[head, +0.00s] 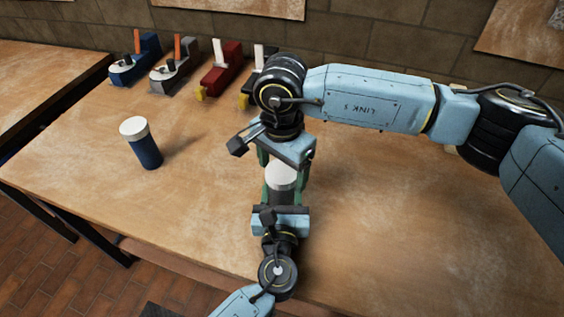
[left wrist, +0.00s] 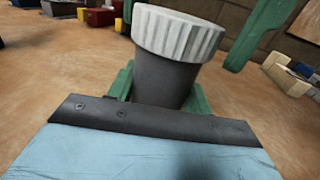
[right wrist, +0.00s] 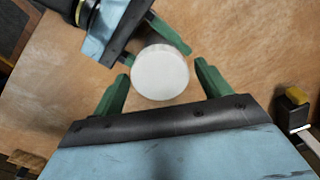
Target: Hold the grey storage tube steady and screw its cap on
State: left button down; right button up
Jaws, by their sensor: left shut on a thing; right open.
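The grey storage tube (left wrist: 163,80) stands upright with its white ribbed cap (left wrist: 178,33) sitting on its top; I cannot tell how far it is threaded. My left gripper (left wrist: 158,92) is shut on the tube's body below the cap. In the head view the cap (head: 281,175) shows between my two grippers. My right gripper (head: 283,165) is open above it, pointing down. In the right wrist view the cap (right wrist: 160,72) lies between and just beyond the tips of the open green fingers (right wrist: 160,85), not gripped.
A blue tube with a white cap (head: 142,143) stands on the wooden table (head: 90,190) to the left. Several coloured hand planes, including a blue one (head: 133,63) and a red one (head: 222,72), line the back by the wall. The table's left part is mostly free.

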jog(key=shift+c, duration=0.3)
jog(key=c, duration=0.9)
jog(key=o, duration=1.1)
jog(key=shift+r, duration=0.15)
notch_tip(320, 180, up, 12)
jog(key=shift+f, duration=0.1)
pick_arm(q)
jog(key=c, duration=0.6)
grip_release()
jog(key=shift+o, duration=0.2)
